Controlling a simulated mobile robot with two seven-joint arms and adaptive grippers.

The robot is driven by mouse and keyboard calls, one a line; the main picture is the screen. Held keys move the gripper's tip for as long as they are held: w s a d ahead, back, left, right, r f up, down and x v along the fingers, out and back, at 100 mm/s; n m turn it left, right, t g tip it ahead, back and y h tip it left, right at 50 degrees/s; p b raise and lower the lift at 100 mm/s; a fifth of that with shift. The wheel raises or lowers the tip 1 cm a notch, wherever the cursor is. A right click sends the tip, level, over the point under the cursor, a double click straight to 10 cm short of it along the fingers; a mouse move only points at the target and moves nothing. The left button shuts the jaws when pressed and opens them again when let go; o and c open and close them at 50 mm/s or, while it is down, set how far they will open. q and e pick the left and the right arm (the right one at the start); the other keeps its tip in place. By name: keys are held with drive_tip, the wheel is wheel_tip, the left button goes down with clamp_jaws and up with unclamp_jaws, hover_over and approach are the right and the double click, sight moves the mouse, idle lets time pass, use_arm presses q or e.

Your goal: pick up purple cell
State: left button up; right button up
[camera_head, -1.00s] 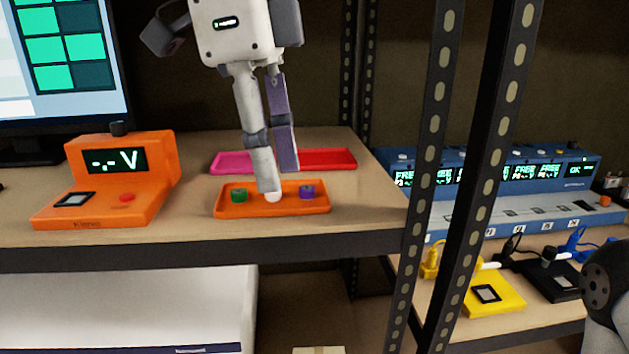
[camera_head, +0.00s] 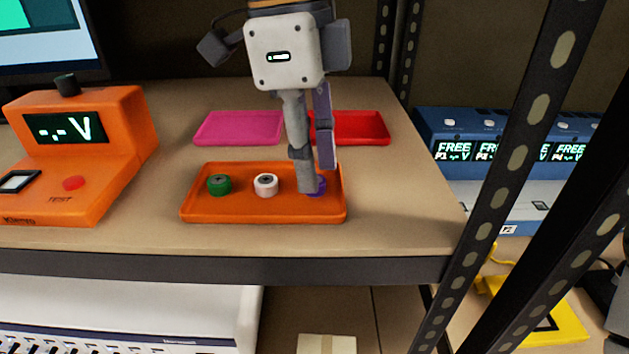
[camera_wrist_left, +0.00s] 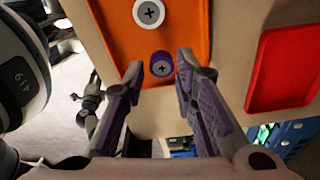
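The purple cell (camera_head: 319,186) sits at the right end of the orange tray, mostly hidden behind my left gripper (camera_head: 316,180) in the head view. In the left wrist view the purple cell (camera_wrist_left: 161,65) shows between and just beyond the tips of my left gripper (camera_wrist_left: 172,62). The two fingers stand apart on either side of it, so the gripper is open and empty. The orange tray (camera_head: 260,215) also holds a white cell (camera_head: 265,185) in the middle and a green cell (camera_head: 219,185) at the left. My right gripper is not in view.
A pink tray (camera_head: 240,127) and a red tray (camera_head: 360,127) lie behind the orange tray. An orange voltage tester (camera_head: 110,140) stands at the left. Black shelf posts (camera_head: 510,180) rise at the right, with a blue charger (camera_head: 480,130) beyond. The shelf's front edge (camera_head: 230,267) is close.

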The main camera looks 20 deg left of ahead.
use_arm(q)
drive_tip(key=shift+d+f, duration=0.1)
drive_tip(key=shift+f, duration=0.6)
drive_tip(key=shift+w, duration=0.1)
drive_tip(key=c, duration=0.6)
drive_tip(key=shift+r, duration=0.1)
